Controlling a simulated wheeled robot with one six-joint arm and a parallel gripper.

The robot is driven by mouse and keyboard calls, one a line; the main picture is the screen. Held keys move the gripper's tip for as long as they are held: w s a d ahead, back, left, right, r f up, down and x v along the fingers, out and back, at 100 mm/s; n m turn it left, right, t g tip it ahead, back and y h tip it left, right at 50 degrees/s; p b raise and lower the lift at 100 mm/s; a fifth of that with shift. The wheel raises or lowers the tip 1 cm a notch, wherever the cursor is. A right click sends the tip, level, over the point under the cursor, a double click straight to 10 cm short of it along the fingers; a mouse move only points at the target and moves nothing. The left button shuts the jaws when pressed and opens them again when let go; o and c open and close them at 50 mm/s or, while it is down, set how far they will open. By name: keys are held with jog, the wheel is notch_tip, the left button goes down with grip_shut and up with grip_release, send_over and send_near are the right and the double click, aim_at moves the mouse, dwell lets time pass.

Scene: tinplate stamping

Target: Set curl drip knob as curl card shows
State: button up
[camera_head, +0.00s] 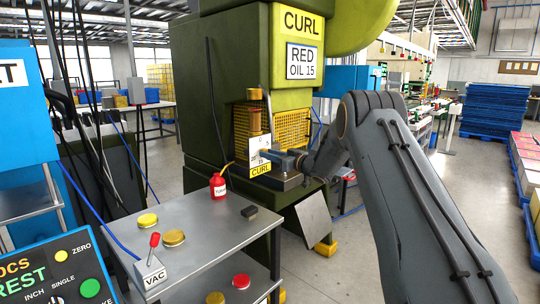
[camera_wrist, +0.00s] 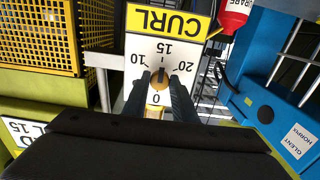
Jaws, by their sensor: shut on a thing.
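The curl card (camera_head: 303,62) on the green press reads RED OIL 15, under a yellow CURL sign. The drip dial plate (camera_head: 253,165) is white with a yellow CURL label. In the wrist view the dial plate (camera_wrist: 140,48) appears upside down, with 0, 10, 15 and 20 readable. My gripper (camera_head: 270,155) is at the plate. In the wrist view my gripper (camera_wrist: 161,80) is shut on the small brownish curl drip knob (camera_wrist: 160,76), with dark fingers on both sides. The fingers hide much of the knob, and I cannot tell its setting surely.
A grey table (camera_head: 205,245) at the front left holds a red bottle (camera_head: 218,187), yellow lids (camera_head: 174,238), a dark block (camera_head: 249,212) and a VAC switch box (camera_head: 150,271). A yellow mesh guard (camera_head: 293,126) stands behind the dial. Blue pallets (camera_head: 492,110) are at the far right.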

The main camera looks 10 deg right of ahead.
jog(key=shift+d, duration=0.1)
jog(key=o, duration=1)
jog(key=shift+o, duration=0.2)
jog(key=v, duration=0.7)
jog(key=shift+s+d+b, duration=0.2)
jog(key=shift+s+b, duration=0.1)
jog(key=shift+b, duration=0.1)
